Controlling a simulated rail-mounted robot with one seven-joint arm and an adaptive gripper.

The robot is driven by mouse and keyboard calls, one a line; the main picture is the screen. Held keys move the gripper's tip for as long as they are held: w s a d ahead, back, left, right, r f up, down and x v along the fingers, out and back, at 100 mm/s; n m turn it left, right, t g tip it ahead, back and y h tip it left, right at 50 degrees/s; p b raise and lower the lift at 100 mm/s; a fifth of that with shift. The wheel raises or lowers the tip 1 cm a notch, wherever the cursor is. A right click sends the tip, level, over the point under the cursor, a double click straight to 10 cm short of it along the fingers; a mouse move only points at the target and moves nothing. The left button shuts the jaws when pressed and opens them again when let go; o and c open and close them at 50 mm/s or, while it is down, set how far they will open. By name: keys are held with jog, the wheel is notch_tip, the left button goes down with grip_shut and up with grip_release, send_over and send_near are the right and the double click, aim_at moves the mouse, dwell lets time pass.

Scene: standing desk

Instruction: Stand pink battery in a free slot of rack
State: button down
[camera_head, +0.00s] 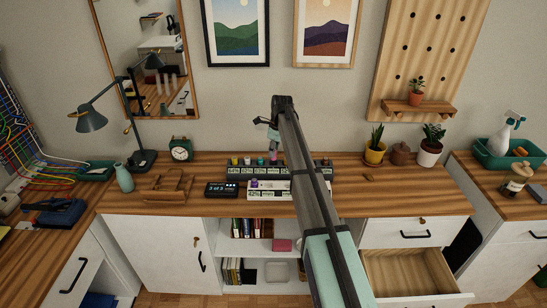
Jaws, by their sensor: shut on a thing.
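My gripper (273,143) points down over the racks at the back middle of the desk and is shut on a small pink battery (274,156), held upright. The battery's lower end is over or in the dark rack (238,174); I cannot tell whether it touches. The dark rack holds several batteries along its left part, among them a yellow one (234,161). A white rack (262,195) stands just in front, with a purple battery (254,184) at its left. My arm hides the right-middle of both racks.
A black digital display box (221,189) stands left of the white rack, and a wooden stand (168,187) farther left. A green clock (181,150) stands behind. Potted plants (375,147) stand at the right. An open drawer (408,275) juts out below. The desk right of the racks is clear.

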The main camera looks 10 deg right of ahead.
jog(key=shift+f+p, duration=0.45)
jog(key=shift+f, duration=1.5)
jog(key=shift+f, duration=0.15)
jog(key=c, duration=0.9)
grip_release()
jog(key=shift+c, duration=0.2)
notch_tip(320, 180, up, 12)
jog(key=s+d+b, duration=0.1)
jog(key=b, duration=0.1)
jog(key=shift+d+b, duration=0.25)
jog(key=shift+b, duration=0.1)
